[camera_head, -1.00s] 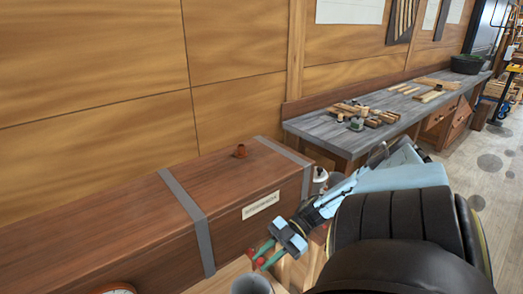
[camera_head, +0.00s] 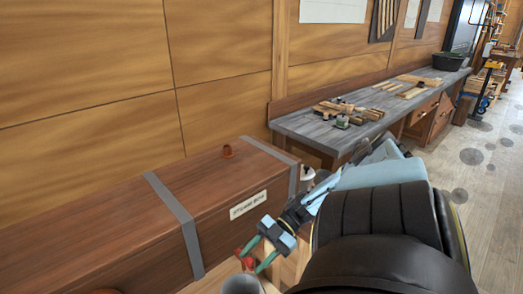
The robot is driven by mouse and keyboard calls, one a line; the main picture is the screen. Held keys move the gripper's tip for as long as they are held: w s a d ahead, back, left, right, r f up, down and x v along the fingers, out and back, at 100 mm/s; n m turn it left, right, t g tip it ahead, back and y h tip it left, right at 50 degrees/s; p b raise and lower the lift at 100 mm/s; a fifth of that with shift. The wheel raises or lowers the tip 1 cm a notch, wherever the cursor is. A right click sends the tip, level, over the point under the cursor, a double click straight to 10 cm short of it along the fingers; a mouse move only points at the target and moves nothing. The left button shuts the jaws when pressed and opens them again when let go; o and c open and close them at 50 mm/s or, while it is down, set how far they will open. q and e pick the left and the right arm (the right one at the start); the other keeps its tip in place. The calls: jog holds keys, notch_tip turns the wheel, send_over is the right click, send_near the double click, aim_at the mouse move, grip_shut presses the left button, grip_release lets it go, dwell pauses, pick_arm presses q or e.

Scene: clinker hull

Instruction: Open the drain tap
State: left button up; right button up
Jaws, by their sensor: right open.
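My right gripper (camera_head: 257,257) is open, its two green fingers pointing down and left beside the front of the brown wooden steam box (camera_head: 100,228). Small red parts (camera_head: 248,264) show right at its fingertips. They may be the drain tap's handle, but they are too small to tell, and I cannot see whether the fingers touch them. The rest of the tap is not clear. A grey round vessel (camera_head: 240,285) stands just below the fingertips, cut by the bottom edge. My left gripper is not in view.
A grey workbench (camera_head: 315,128) with wooden pieces stands behind my right arm. Clear floor (camera_head: 480,190) lies at the right.

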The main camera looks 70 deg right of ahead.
jog(key=v, duration=1.3)
jog(key=shift+s, duration=0.1)
notch_tip(320, 180, down, 18)
jog(key=m+t+h+b, duration=0.3)
jog(key=m+t+h, duration=0.1)
jog(key=h, duration=0.2)
jog(key=s+a+f+m+g+h+b, duration=0.1)
jog(key=s+a+f+m+h, duration=0.15)
jog(key=f, duration=0.45)
jog(key=s+a+f+m+h+b, duration=0.1)
jog(key=s+a+f+h, duration=0.15)
jog(key=f, duration=0.45)
jog(key=s+a+f+m+g+h, duration=0.1)
jog(key=a+f+m, duration=0.1)
jog(key=a+f, duration=0.35)
jog(key=s+a+f+m+g+b, duration=0.1)
jog(key=s+a+f+g, duration=0.2)
jog(key=a, duration=0.8)
jog(key=s+a+f+m+g+b, duration=0.1)
jog(key=s+a+f+m+g, duration=0.1)
jog(key=s+a+f+g, duration=0.2)
jog(key=s+a+f, duration=0.3)
jog(key=a+f, duration=0.4)
jog(key=shift+f+b, duration=0.2)
jog(key=shift+b, duration=0.1)
jog(key=shift+c, duration=0.7)
